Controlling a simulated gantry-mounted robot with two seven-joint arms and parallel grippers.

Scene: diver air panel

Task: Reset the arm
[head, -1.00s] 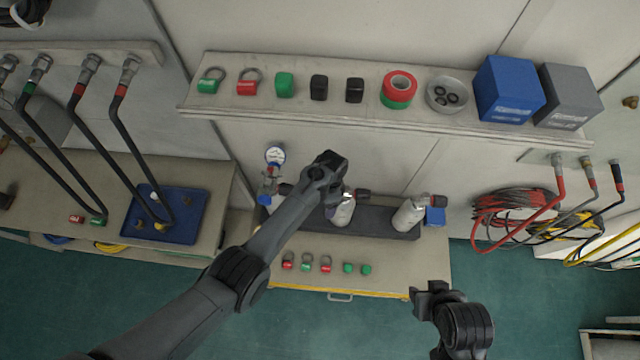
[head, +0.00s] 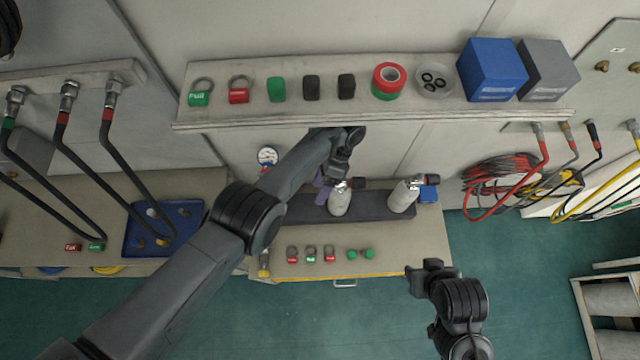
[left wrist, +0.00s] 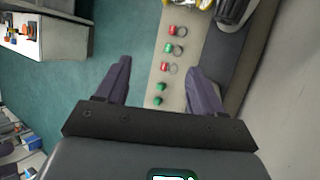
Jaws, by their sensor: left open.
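My left arm reaches in from the left in the head view, its wrist just below the shelf. My left gripper (head: 322,188), with purple fingers, is partly hidden behind the wrist, beside a silver bottle (head: 340,202). In the left wrist view the left gripper (left wrist: 160,88) is open with nothing between its fingers. Beyond them lie red and green tags (left wrist: 166,67) on the bench. My right arm's end (head: 430,275) is at the lower right in the head view, over the floor; its fingers are not clear.
A wall shelf (head: 420,112) holds tagged rings, tape (head: 388,80), a round dish (head: 435,80), a blue box (head: 490,69) and a grey box (head: 548,70). Below are a second bottle (head: 405,195) and a gauge (head: 267,156). Hoses hang at both sides. The green floor (head: 540,270) is open.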

